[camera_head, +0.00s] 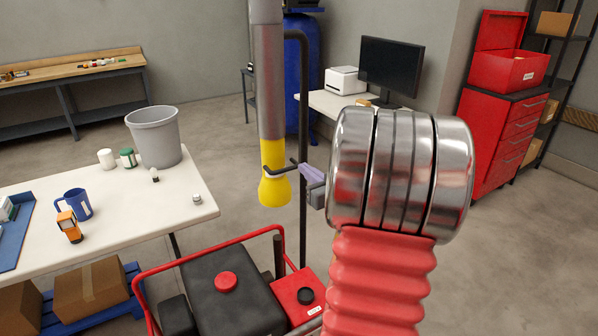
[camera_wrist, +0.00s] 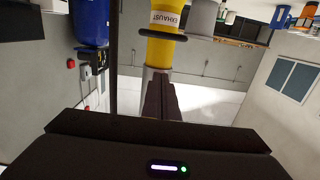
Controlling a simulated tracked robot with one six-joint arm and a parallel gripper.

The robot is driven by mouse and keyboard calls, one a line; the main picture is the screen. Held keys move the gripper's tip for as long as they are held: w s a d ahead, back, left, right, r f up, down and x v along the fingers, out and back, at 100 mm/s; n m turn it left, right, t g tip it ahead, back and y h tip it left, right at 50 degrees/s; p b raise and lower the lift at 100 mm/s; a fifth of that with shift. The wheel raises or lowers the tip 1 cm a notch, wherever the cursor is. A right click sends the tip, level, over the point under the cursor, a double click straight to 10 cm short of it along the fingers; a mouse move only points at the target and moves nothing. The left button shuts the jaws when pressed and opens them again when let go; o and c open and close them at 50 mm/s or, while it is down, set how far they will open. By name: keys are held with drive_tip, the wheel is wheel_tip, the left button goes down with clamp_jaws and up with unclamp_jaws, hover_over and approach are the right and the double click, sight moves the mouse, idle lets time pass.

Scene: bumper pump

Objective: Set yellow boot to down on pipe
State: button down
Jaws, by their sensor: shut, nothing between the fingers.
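The yellow boot (camera_head: 274,192) sits around the lower end of a grey vertical pipe (camera_head: 270,80), flared at its bottom. A dark ring or hook circles it. In the wrist view the boot (camera_wrist: 165,50) reads EXHAUST, with its dark ring (camera_wrist: 162,35) and the pipe (camera_wrist: 155,73) beyond my fingers. My gripper (camera_head: 299,169) is just right of the boot, at about ring height. In the wrist view its dark fingers (camera_wrist: 160,85) are together with nothing between them. I cannot tell whether they touch the boot.
A red-framed machine (camera_head: 225,283) stands below the boot. A thin dark pole (camera_head: 303,110) rises behind my gripper. A white table (camera_head: 130,210) with a grey bin (camera_head: 155,137) and mug (camera_head: 77,204) stands left. A red cabinet (camera_head: 500,140) is at right. Open floor lies behind.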

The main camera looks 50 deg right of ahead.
hover_over(289, 169)
drive_tip(key=s+a, duration=0.2)
drive_tip(key=shift+d+f, duration=0.15)
drive_tip(key=shift+f, duration=2.05)
